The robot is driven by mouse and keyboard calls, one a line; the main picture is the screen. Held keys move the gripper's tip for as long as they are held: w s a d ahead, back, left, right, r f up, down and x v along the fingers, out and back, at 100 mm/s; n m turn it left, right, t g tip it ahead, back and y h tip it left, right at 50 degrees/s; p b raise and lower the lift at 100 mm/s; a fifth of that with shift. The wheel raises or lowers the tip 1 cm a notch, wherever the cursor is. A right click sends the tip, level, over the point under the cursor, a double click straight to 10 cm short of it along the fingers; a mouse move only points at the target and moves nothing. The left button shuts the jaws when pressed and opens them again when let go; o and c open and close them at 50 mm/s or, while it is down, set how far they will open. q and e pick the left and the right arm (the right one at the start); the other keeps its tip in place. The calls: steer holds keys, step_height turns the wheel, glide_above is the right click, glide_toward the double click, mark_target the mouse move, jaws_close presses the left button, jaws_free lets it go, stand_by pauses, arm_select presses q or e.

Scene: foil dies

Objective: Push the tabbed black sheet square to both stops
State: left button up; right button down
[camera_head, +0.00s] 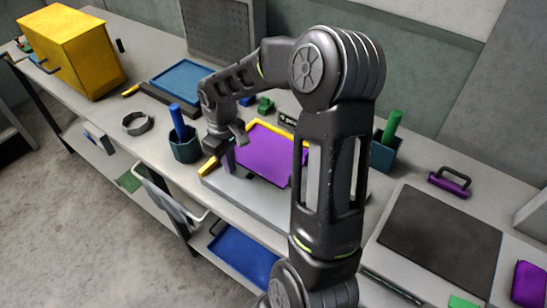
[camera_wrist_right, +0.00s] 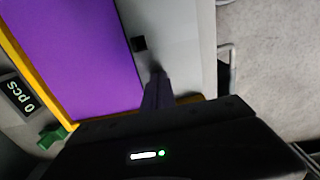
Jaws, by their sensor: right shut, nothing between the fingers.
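A purple sheet-like panel (camera_head: 264,152) lies on a light grey plate (camera_head: 240,193), with yellow strips (camera_head: 290,134) along its back and left edges. It also fills the upper left of the right wrist view (camera_wrist_right: 75,55). My right gripper (camera_head: 229,158) is shut and empty, low at the panel's near left corner. Its fingers (camera_wrist_right: 157,88) show beside the panel's edge. My left gripper is out of view.
A large flat black panel (camera_head: 440,238) lies at the right. A dark cup (camera_head: 184,150) with a blue stick stands left of the plate. A teal holder (camera_head: 386,155) with a green stick stands behind my arm. A purple handled block (camera_head: 450,183) is at the back right.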

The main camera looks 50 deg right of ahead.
steer(key=shift+w+d, duration=0.1)
steer(key=shift+d, duration=1)
steer(key=shift+a, duration=0.1)
steer(key=shift+a, duration=0.5)
step_height(320, 180, up, 8)
steer(key=p, duration=0.5)
steer(key=shift+p, duration=0.3)
